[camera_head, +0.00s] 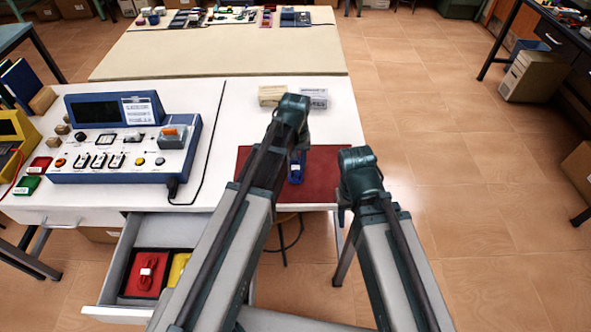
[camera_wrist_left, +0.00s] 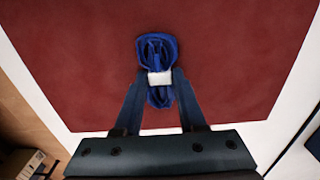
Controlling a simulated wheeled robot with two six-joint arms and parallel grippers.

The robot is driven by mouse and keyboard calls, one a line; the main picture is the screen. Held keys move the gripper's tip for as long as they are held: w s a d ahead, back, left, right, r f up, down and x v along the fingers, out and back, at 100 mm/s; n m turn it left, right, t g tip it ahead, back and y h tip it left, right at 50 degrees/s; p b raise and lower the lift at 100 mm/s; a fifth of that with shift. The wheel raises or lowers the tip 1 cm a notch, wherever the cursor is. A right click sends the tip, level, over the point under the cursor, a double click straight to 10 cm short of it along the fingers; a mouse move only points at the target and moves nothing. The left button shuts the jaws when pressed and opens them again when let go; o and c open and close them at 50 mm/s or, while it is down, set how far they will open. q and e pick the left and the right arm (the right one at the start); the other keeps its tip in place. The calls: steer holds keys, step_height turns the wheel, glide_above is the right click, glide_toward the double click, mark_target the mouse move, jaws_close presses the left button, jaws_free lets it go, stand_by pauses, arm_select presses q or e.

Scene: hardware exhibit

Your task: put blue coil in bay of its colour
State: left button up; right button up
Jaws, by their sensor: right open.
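The blue coil (camera_head: 296,174) lies on a dark red mat (camera_head: 325,172) at the right end of the white table. In the left wrist view the blue coil (camera_wrist_left: 157,48) has a white band around its middle. My left gripper (camera_wrist_left: 160,76) points down over it, one finger on each side of the band; whether they press on it is unclear. My right gripper (camera_head: 343,208) hangs to the right of the mat, mostly hidden by its arm. An open drawer (camera_head: 118,272) holds a red bay (camera_head: 131,286) with a red coil (camera_head: 147,270) and a yellow bay (camera_head: 180,266). My left arm hides the drawer's right part.
A blue-and-white instrument panel (camera_head: 118,165) fills the table's left side. A beige block (camera_head: 271,95) and a pale labelled block (camera_head: 317,97) stand behind the mat. Red (camera_head: 40,167) and green (camera_head: 27,185) pieces lie at the far left. Open floor lies to the right.

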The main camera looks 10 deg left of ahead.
arm_select(q)
jaws_close()
steer(key=shift+r, duration=0.1)
